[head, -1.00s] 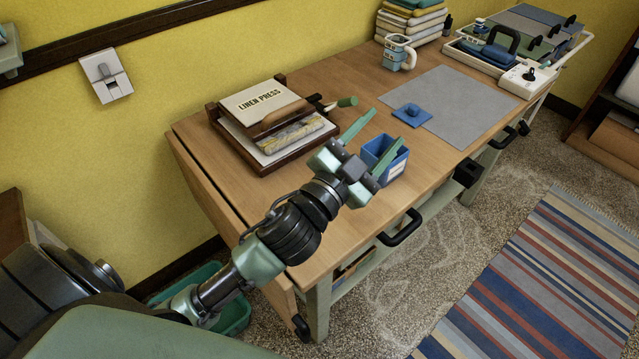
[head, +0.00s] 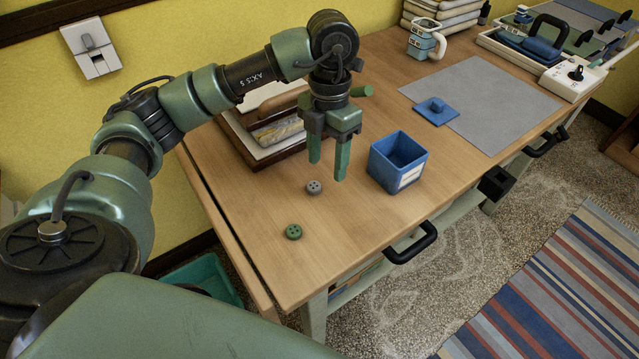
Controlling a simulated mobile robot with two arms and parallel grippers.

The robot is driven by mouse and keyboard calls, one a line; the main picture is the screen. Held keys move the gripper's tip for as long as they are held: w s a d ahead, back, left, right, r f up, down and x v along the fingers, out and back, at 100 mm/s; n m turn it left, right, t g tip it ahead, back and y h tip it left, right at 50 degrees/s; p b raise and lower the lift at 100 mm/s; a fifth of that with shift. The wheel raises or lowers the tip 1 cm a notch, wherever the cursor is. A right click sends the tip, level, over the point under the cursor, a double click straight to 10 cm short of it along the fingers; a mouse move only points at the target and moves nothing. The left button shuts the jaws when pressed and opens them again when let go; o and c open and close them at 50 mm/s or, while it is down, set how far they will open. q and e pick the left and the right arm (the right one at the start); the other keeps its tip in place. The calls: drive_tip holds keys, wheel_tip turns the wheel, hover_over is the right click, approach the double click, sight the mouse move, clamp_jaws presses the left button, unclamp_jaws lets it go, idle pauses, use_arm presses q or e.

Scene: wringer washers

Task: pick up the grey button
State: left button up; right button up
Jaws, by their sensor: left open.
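The grey button (head: 314,187) lies flat on the wooden table (head: 262,215), near its left end. My left gripper (head: 327,170) points down just above and behind the grey button, with its two green fingers apart and nothing between them. The fingertips look a little to the right of and beyond the button; their exact height above the table is hard to tell. My right gripper is not in view.
A green button (head: 293,232) lies nearer the front edge. An open blue box (head: 398,163) stands right of my gripper. The linen press (head: 262,140) is partly hidden behind my arm. A blue lid (head: 436,111) lies on a grey mat (head: 485,100).

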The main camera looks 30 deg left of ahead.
sight(314, 186)
use_arm(q)
drive_tip(key=shift+w+a+r+y, duration=0.1)
drive_tip(key=shift+a+y, duration=0.3)
drive_tip(key=shift+a, duration=0.55)
drive_tip(key=shift+a+f, duration=0.2)
drive_tip(key=shift+a, duration=0.05)
drive_tip(key=f, duration=0.4)
drive_tip(key=f+p, duration=0.1)
drive_tip(key=f, duration=0.2)
drive_tip(key=shift+s+a, duration=0.1)
drive_tip(key=shift+s, duration=0.25)
clamp_jaws()
